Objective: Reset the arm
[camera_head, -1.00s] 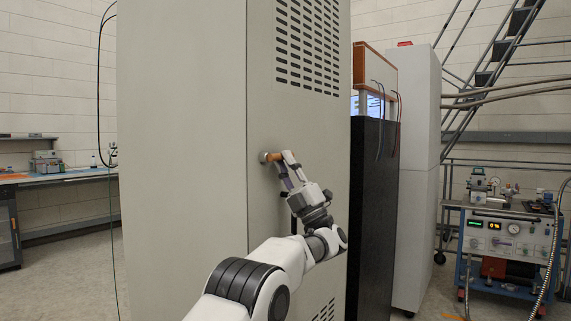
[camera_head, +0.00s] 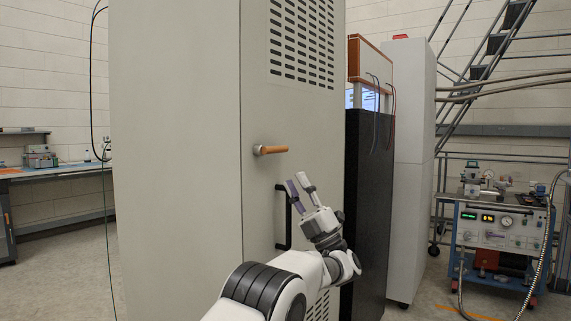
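My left gripper (camera_head: 301,186) is open and empty in the head view, its two fingers pointing up and to the left. It is in front of the tall grey cabinet (camera_head: 180,160), to the lower right of an orange-brown lever handle (camera_head: 271,149) on the cabinet door. The gripper is apart from that lever. A black vertical pull handle (camera_head: 285,218) is on the door just left of and below the fingers. The lever sticks out roughly level toward the right. My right gripper is not in view.
A black cabinet (camera_head: 368,200) and a white cabinet (camera_head: 410,170) stand to the right. A wheeled pump cart (camera_head: 495,240) with gauges and hoses is at the far right. A workbench (camera_head: 55,171) is at the left. Open floor (camera_head: 70,270) lies at the lower left.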

